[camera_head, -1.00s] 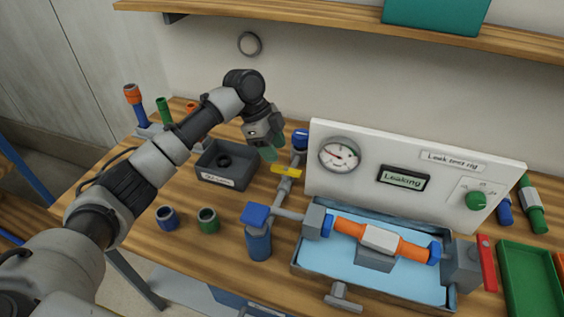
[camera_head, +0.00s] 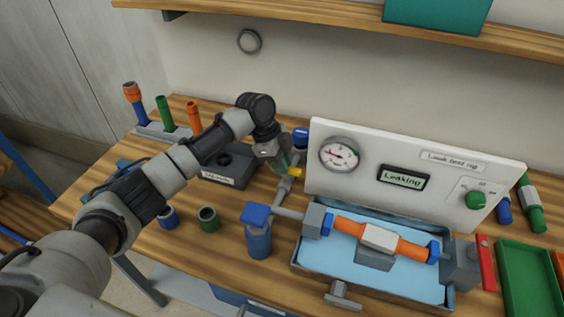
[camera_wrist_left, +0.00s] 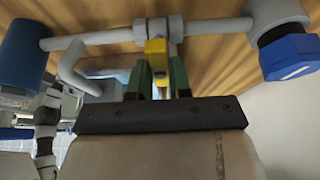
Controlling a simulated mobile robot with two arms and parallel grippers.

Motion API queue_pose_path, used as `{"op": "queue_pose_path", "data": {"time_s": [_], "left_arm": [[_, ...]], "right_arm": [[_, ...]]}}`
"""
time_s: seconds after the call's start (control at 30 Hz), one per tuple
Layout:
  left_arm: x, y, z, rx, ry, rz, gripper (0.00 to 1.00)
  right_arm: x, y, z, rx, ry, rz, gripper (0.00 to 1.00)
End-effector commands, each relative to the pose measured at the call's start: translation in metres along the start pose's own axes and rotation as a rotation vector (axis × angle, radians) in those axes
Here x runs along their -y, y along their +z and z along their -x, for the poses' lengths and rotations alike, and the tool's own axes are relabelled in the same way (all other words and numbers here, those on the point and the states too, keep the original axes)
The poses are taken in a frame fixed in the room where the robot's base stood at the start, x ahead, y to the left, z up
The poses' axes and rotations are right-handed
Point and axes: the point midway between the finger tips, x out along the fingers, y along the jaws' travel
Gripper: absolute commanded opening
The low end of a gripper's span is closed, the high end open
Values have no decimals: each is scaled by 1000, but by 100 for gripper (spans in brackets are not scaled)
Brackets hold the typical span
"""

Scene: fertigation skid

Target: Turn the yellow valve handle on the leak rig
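The yellow valve handle (camera_head: 296,171) is on the grey pipe left of the leak rig panel. My left gripper (camera_head: 282,168) is at the handle and covers its left part in the head view. In the left wrist view, the yellow handle (camera_wrist_left: 156,62) lies between the two green fingers of my left gripper (camera_wrist_left: 160,75). The fingers are close on either side of it; whether they press on it I cannot tell. The leak rig panel (camera_head: 370,198) has a dial gauge (camera_head: 339,154) and a display (camera_head: 403,178) reading "Leaking". My right gripper is not in view.
A blue-capped cylinder (camera_head: 258,238) stands in front of the pipe. A blue tray (camera_head: 330,262) holds an orange fitting (camera_head: 352,227). Blue (camera_head: 168,216) and green (camera_head: 208,218) rings stand on the bench. A dark box (camera_head: 222,181) sits behind my arm.

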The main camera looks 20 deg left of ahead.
Motion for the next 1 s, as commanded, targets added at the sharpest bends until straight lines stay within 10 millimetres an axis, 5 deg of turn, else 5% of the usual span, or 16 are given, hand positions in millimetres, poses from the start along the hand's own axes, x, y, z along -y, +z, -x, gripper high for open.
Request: {"op": "queue_pose_path", "data": {"time_s": [0.47,1.0], "left_arm": [[-2,-2,4,-1,-35,87,0],[-7,-5,6,-1,-214,524,0]], "right_arm": [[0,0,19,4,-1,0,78],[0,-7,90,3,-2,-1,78]]}}
